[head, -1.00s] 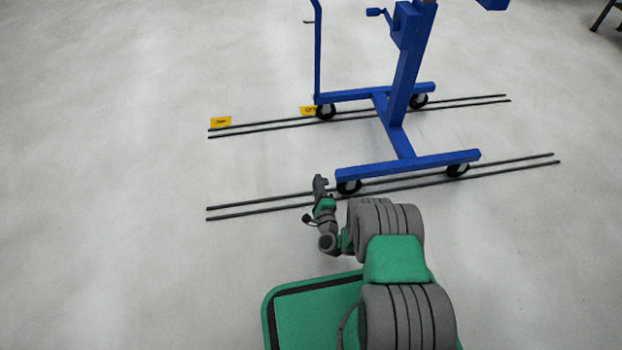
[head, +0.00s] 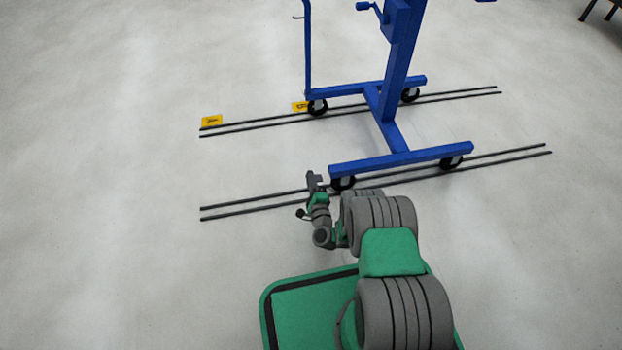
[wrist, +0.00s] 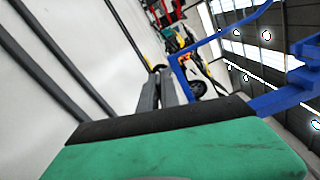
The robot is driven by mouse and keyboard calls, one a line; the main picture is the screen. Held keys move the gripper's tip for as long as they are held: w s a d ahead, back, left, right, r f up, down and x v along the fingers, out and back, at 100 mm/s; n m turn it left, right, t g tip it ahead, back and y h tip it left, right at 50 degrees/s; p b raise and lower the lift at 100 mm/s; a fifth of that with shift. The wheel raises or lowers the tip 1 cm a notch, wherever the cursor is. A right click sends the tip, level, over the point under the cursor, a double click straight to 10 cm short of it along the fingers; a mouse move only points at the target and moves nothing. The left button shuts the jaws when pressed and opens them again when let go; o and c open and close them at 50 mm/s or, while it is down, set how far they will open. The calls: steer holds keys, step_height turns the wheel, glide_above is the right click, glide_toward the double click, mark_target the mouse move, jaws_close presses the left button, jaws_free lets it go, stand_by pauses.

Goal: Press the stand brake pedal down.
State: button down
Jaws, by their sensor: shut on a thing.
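The blue wheeled stand (head: 400,160) is on the floor ahead, with black casters under its base bars. My gripper (head: 313,177) is low over the near floor rails, just left of the near left caster (head: 343,183). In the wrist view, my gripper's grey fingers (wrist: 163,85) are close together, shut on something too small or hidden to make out. A black caster (wrist: 196,90) shows just right of the fingers. I cannot pick out the stand brake pedal in either view.
Two pairs of dark rails (head: 250,205) run across the floor under the stand. Two yellow markers (head: 212,120) lie at the far rails. The stand's upright handle (head: 307,50) rises at the back left. The floor to the left is clear.

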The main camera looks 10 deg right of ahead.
steer(key=shift+d+f, duration=0.1)
steer(key=shift+f, duration=0.05)
steer(key=shift+f+n, duration=0.4)
steer(key=shift+n, duration=0.6)
steer(key=shift+f+n, duration=0.4)
steer(key=shift+n, duration=0.6)
steer(key=shift+f+n, duration=0.4)
steer(key=shift+n, duration=0.6)
steer(key=c, duration=1.6)
jaws_free()
